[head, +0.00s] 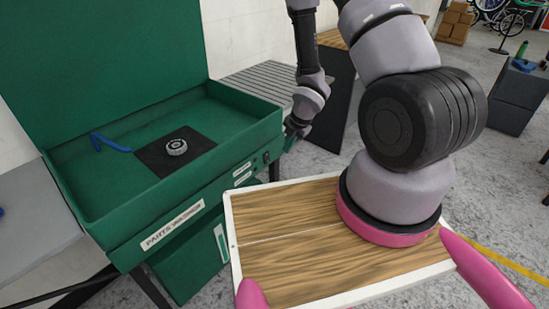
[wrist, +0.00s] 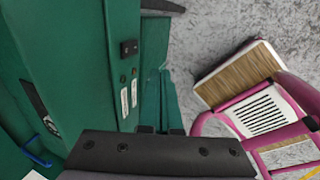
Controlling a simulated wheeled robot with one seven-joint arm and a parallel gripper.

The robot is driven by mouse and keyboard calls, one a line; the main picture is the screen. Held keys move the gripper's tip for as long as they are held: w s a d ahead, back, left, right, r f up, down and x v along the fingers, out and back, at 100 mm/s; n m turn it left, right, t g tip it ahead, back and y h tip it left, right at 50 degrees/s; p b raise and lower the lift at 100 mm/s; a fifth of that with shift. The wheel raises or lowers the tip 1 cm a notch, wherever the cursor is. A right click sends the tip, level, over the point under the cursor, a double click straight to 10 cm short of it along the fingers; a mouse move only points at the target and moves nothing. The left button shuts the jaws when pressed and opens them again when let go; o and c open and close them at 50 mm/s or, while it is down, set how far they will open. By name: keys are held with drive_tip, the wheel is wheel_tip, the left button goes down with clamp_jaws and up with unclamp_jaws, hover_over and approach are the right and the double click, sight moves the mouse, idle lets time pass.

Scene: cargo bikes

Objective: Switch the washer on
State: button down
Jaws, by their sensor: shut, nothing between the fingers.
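The green parts washer (head: 110,215) stands at the left in the head view, with its lid raised. A small black rocker switch (wrist: 129,48) is on its green front panel in the wrist view, near two white labels (wrist: 125,101). In the head view, the panel's right end has a small dark switch (head: 266,157). My gripper (head: 297,127) is just right of that end, pointing down, partly hidden by its own wrist. The switch's position cannot be read.
In the washer's basin lie a round grey part (head: 176,147) on a black mat (head: 160,160) and a blue hose or tool (head: 110,143). A grey slatted bench (head: 262,80) stands behind. Grey floor is open at the right, with a dark box (head: 520,95) farther off.

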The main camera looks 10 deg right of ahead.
sight(267, 157)
drive_tip(key=shift+w+a+f, duration=0.7)
drive_tip(key=shift+w+f, duration=0.25)
drive_tip(key=shift+f, duration=0.7)
drive_tip(key=shift+w+a+f, duration=0.75)
drive_tip(key=shift+w+f, duration=0.25)
drive_tip(key=shift+f, duration=0.65)
drive_tip(key=shift+w+a+f, duration=0.7)
drive_tip(key=shift+w+f, duration=0.25)
drive_tip(key=shift+f, duration=0.7)
drive_tip(key=shift+w+a+f, duration=0.1)
drive_tip(key=shift+w+a, duration=0.1)
drive_tip(key=shift+w, duration=0.1)
drive_tip(key=shift+r, duration=0.8)
